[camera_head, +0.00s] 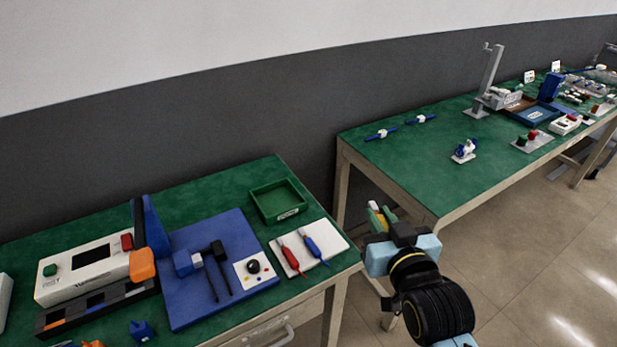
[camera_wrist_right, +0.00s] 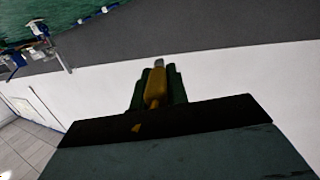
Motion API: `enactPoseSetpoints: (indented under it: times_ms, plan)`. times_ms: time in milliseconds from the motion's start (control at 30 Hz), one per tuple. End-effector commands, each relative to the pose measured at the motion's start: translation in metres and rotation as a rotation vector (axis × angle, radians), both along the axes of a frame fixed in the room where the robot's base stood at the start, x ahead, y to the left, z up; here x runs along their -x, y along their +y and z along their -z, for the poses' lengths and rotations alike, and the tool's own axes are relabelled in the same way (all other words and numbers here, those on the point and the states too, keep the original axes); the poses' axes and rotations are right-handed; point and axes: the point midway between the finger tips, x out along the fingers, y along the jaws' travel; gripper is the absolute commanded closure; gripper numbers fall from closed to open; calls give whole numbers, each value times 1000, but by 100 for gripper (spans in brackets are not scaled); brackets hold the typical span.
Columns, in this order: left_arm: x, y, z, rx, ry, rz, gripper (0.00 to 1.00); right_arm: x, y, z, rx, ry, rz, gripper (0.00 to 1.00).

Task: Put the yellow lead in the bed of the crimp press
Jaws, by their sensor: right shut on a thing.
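My right gripper (camera_head: 380,217) is in the air in front of the gap between the two tables. It is shut on a yellow piece, which I take to be the yellow lead (camera_head: 374,206). In the right wrist view the yellow lead (camera_wrist_right: 155,88) stands out between the green fingers, with a grey tip pointing away from the gripper. The rest of it is hidden. A grey stand with a tall upright post (camera_head: 491,78) is on the far right table; I cannot tell for sure whether it is the crimp press. Its bed is not clear. My left gripper is not in view.
The near table holds a white test box (camera_head: 85,272), a blue mat (camera_head: 190,313) with black-handled tools, a green tray (camera_head: 279,203), and a white pad (camera_head: 330,242) with red and blue probes. The right table's near left part (camera_head: 410,165) is mostly clear.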

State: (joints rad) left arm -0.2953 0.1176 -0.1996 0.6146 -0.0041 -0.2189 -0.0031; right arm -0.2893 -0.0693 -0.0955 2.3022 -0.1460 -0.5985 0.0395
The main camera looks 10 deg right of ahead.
Motion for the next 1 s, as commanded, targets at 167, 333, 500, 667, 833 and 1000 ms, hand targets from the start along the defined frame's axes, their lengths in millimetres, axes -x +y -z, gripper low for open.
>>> enactPoseSetpoints:
  times_ms: [167, 333, 500, 667, 833, 1000]
  plan:
    - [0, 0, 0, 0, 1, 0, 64, -24, 17, 16, 7, 6, -83, 100]
    - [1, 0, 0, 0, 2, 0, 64, -65, 41, 40, 11, 9, -213, 100]
    - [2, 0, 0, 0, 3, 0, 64, -101, 53, 59, 9, 5, -299, 100]
    - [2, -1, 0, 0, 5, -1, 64, -123, 55, 68, 5, 1, -335, 100]
    - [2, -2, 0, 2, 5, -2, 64, -131, 55, 71, 1, -1, -345, 100]
    - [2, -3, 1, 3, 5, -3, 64, -131, 55, 71, 1, -1, -346, 100]
